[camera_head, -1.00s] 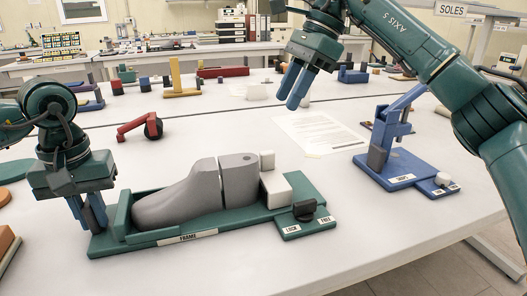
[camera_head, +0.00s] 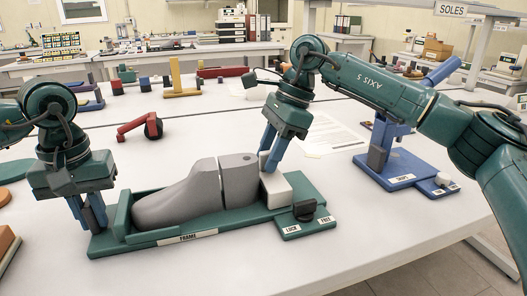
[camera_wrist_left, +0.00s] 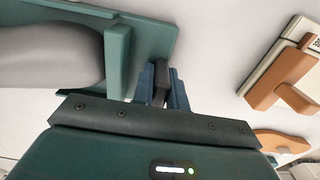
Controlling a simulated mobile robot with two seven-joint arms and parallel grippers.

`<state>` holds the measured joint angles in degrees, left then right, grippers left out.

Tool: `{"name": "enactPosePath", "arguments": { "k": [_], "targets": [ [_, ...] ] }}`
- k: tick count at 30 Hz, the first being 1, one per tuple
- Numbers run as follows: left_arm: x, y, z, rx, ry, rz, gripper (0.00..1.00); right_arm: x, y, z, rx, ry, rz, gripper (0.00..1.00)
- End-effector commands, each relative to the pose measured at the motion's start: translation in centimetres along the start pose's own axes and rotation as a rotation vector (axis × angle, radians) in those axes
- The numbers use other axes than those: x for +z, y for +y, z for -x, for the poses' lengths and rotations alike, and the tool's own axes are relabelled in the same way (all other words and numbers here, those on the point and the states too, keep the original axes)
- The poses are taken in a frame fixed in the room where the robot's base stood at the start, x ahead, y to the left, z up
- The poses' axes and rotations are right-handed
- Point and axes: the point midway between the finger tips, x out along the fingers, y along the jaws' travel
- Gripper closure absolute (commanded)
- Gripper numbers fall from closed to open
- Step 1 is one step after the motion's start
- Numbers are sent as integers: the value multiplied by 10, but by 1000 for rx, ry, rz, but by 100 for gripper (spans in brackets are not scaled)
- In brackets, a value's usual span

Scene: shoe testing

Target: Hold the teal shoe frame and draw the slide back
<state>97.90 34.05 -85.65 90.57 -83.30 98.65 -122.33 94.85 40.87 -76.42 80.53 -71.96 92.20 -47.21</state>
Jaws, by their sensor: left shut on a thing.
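The teal shoe frame (camera_head: 205,225) lies on the white table and cradles a grey shoe form (camera_head: 180,195). The form has a split towards its heel. The white slide (camera_head: 278,190) sits on the frame behind the heel, with a small upright post (camera_head: 263,159). My left gripper (camera_head: 94,222) is shut on the frame's toe end; the left wrist view shows its blue fingers (camera_wrist_left: 161,88) around a dark tab there. My right gripper (camera_head: 270,166) is down at the slide's post, which its fingers partly hide. I cannot tell whether they are closed on it.
A black knob (camera_head: 304,209) stands on the frame's plate between LOCK and FREE labels. A blue fixture (camera_head: 400,170) stands to the right, below my right arm. A red tool (camera_head: 140,126) lies behind the frame, and a paper sheet (camera_head: 330,137) lies behind the slide.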

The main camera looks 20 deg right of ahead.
Motion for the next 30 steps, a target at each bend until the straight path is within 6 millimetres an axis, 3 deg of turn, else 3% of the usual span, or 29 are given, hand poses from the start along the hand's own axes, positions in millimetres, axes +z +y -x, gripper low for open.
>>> {"name": "enactPosePath", "arguments": {
  "k": [8, 21, 30],
  "targets": [
    [0, 0, 0, -1, 0, 1, 100, 0, 0, -1, -1, 0, -1, 65],
    [0, 0, 0, -1, 0, 1, 100, 0, 0, 0, -1, -1, 0, 100],
    [0, 0, 0, -1, 0, 1, 100, 0, 0, 0, -1, -1, 0, 100]
  ]
}}
